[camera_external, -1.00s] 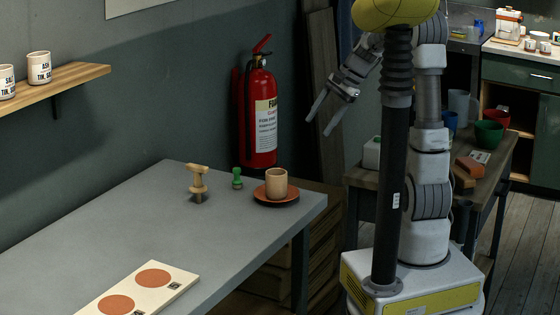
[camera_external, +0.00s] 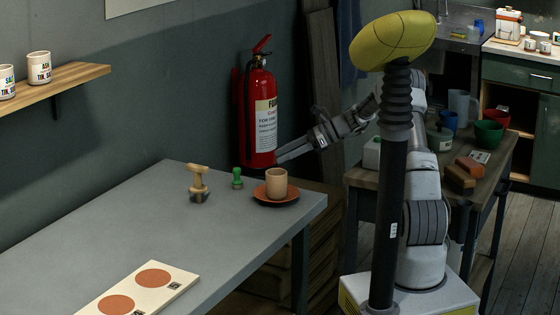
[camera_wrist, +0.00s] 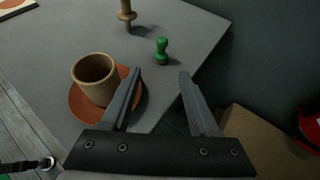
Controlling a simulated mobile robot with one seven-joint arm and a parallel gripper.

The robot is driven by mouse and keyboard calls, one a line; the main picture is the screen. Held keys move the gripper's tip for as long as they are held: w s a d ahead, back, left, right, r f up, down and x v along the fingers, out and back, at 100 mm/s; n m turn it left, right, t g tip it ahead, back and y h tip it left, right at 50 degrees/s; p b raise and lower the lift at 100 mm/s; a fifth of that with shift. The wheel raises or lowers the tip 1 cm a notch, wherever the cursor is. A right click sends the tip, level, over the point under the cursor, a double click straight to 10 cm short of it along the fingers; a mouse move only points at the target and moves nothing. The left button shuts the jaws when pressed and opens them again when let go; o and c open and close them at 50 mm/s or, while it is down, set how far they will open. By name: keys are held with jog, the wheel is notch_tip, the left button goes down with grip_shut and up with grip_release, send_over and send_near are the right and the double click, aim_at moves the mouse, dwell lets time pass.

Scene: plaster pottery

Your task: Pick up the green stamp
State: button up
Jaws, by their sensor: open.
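The green stamp (camera_external: 237,178) stands upright on the grey table near its back edge, between a wooden stamp and a cup. In the wrist view the green stamp (camera_wrist: 161,50) stands beyond my fingertips, in line with the gap between them. My gripper (camera_external: 278,158) is open and empty, above and behind the cup near the table's right end. In the wrist view my gripper (camera_wrist: 160,78) shows both fingers spread, apart from the stamp.
A tan cup (camera_external: 277,183) stands on a terracotta saucer (camera_external: 262,199), close to my left finger in the wrist view. A wooden stamp (camera_external: 198,183) stands to the left. A red fire extinguisher (camera_external: 259,110) is at the wall. The table's middle (camera_external: 150,225) is clear.

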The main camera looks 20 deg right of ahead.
jog(key=b, duration=0.2)
send_near(237, 179)
jog(key=x, duration=0.3)
jog(key=shift+w+a, duration=0.1)
jog(key=shift+w, duration=0.2)
jog(key=shift+w+r+b+x, duration=0.15)
jog(key=shift+b+x, duration=0.1)
jog(key=shift+x, duration=0.75)
jog(key=shift+w+r+b+x, duration=0.1)
jog(key=shift+r+b+x, duration=0.1)
jog(key=shift+x, duration=0.85)
jog(key=shift+w+r+b+x, duration=0.15)
jog(key=shift+b+x, duration=0.1)
jog(key=shift+x, duration=0.75)
jog(key=shift+s+a, duration=0.1)
jog(key=shift+a, duration=0.1)
grip_shut()
